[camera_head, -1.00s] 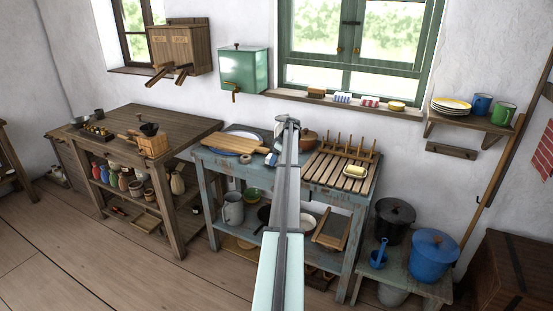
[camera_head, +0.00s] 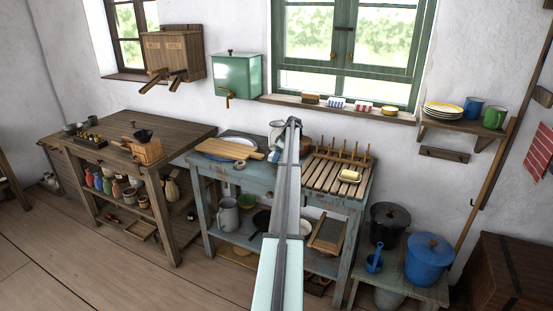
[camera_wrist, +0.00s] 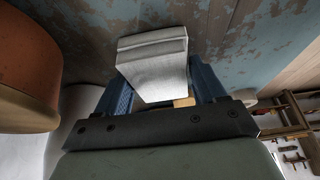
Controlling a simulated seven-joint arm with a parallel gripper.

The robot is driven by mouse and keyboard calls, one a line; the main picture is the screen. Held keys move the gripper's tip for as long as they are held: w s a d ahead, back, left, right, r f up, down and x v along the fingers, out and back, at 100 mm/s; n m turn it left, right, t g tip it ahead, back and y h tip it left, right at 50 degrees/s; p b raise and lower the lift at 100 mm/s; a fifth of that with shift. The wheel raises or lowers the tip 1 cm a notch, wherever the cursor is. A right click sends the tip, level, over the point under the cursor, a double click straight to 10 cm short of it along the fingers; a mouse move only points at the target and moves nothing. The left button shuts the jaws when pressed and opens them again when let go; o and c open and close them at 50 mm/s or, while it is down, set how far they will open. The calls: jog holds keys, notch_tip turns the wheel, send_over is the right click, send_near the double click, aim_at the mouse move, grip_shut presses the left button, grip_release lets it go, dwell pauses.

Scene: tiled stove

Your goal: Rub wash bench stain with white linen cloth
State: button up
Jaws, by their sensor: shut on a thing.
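The white linen cloth (camera_wrist: 152,62) is a thick folded pad between the two blue fingers of my gripper (camera_wrist: 158,78) in the wrist view. My gripper is shut on it. The wash bench (camera_head: 262,181) is blue-grey with worn paint and stands below the window in the head view. Its worn blue and brown surface (camera_wrist: 100,22) also fills the top of the wrist view, beyond the cloth. I cannot tell whether the cloth touches it. I cannot pick out the stain among the brown worn patches. In the head view my arm hides much of the bench's middle.
A wooden board (camera_head: 230,148) lies on the bench's left part. A slatted rack (camera_head: 328,175) with a yellow block (camera_head: 349,175) takes up the right part. A brown-orange pot (camera_wrist: 28,65) stands close beside my gripper. A dark wooden table (camera_head: 125,128) stands left.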

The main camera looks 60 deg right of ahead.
aim_at(273, 171)
jog(key=shift+d, duration=0.5)
jog(key=shift+s+a, duration=0.15)
jog(key=shift+s, duration=0.65)
jog(key=shift+s+a, duration=0.15)
jog(key=shift+s, duration=0.65)
jog(key=shift+w+a, duration=0.1)
jog(key=shift+a, duration=5.35)
jog(key=shift+d, duration=5.75)
jog(key=r, duration=0.3)
jog(key=shift+a+r, duration=0.1)
jog(key=shift+a, duration=0.1)
jog(key=shift+r, duration=2.55)
